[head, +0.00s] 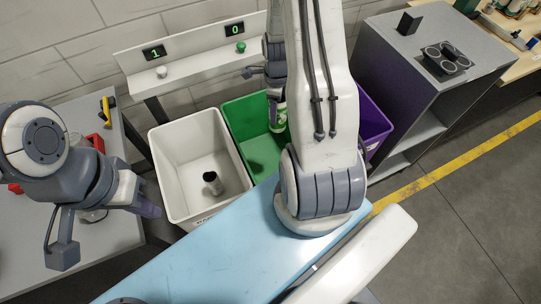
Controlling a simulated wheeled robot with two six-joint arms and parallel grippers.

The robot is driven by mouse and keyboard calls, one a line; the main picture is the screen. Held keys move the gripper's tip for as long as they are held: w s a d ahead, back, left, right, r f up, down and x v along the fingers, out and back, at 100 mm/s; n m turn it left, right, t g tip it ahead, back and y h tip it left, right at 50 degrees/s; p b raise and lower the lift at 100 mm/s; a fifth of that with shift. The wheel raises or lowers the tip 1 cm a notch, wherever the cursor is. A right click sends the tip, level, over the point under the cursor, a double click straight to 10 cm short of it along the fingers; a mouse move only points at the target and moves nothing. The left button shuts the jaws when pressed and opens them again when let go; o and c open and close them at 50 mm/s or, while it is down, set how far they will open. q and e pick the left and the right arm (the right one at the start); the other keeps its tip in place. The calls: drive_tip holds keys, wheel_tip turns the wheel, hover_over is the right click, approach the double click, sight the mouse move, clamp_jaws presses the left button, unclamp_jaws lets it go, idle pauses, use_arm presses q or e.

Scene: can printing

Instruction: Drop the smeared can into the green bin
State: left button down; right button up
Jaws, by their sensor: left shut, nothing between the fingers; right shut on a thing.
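The green bin (236,119) stands in the middle, between a white bin and a purple bin. My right gripper (276,97) is over the green bin, pointing down and shut on a can (278,122) with white and green on it. The can hangs at the bin's right part, and my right arm hides some of that side. I cannot make out a smear on the can from here.
The white bin (180,140) holds a dark can (212,182). The purple bin (374,125) is partly behind my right arm. A panel (195,53) behind the bins reads 1 and 0. A grey cabinet (415,70) with a can holder stands right.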

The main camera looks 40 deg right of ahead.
wheel_tip(320, 180, down, 4)
drive_tip(key=b, duration=0.2)
drive_tip(key=shift+f+b, duration=0.1)
drive_tip(key=shift+b, duration=0.3)
drive_tip(key=o, duration=1.3)
wheel_tip(320, 180, up, 11)
drive_tip(key=shift+f+b, duration=0.2)
drive_tip(key=shift+b, duration=0.25)
